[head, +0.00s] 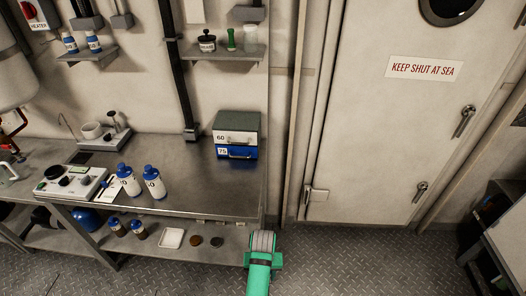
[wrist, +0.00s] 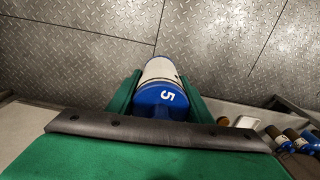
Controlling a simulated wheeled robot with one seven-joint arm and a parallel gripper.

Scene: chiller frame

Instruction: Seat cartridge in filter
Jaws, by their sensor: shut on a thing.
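A cartridge (wrist: 160,72) with a white body and a blue end marked 5 is between the two green fingers of my gripper (wrist: 160,80) in the wrist view. The gripper is shut on it. Its far end points over the metal floor, and no contact with anything else shows there. In the head view my green arm shows at the bottom centre, in front of the bench's right end; I cannot make out the cartridge there. I cannot identify the filter for certain in either view.
A steel bench (head: 190,190) holds white-and-blue bottles (head: 129,180), a control box (head: 70,182) and stacked drawers (head: 237,135). Its lower shelf holds a white tray (head: 172,238) and small bottles. A closed door (head: 395,120) stands right. The floor (head: 345,250) before it is clear.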

